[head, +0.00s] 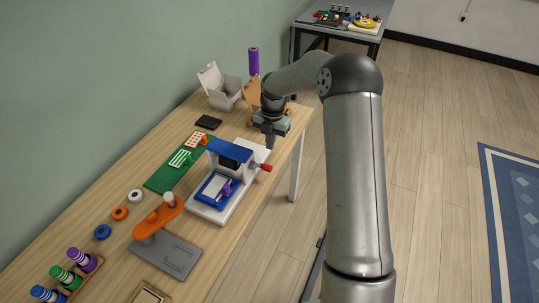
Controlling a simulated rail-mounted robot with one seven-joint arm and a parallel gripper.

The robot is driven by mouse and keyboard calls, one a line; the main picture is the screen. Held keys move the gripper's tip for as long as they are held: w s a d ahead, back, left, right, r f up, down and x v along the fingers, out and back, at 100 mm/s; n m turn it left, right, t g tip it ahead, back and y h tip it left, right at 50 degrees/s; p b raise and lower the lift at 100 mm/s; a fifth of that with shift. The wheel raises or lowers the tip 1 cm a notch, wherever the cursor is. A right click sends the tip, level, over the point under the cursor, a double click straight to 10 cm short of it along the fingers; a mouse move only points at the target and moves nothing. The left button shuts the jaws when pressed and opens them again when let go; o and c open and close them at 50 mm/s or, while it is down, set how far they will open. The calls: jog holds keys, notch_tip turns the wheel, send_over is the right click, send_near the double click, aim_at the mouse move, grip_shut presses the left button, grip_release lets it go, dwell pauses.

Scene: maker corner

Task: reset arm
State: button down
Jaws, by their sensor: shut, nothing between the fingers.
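My arm rises at the right of the head view and bends left over the wooden table (125,190). Whether the fingertips touch anything below cannot be told.
A green mat (162,181), an orange stand on a grey base (178,262), an open white box (226,97) and a dark block (208,122) are on the table. Coloured rollers (80,257) stand front left. The floor (430,150) right is clear.

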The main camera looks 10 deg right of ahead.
notch_tip(320, 180, up, 6)
jog(key=s+r+m+h, duration=0.1)
jog(key=s+r+m, duration=0.6)
jog(key=s+m, duration=0.25)
jog(key=s+m+t, duration=0.1)
jog(key=s+m, duration=1.8)
jog(key=s, duration=0.8)
jog(key=shift+s+d+r+t+b, duration=0.15)
jog(key=shift+d+t+b, duration=0.15)
jog(key=shift+d+b, duration=0.15)
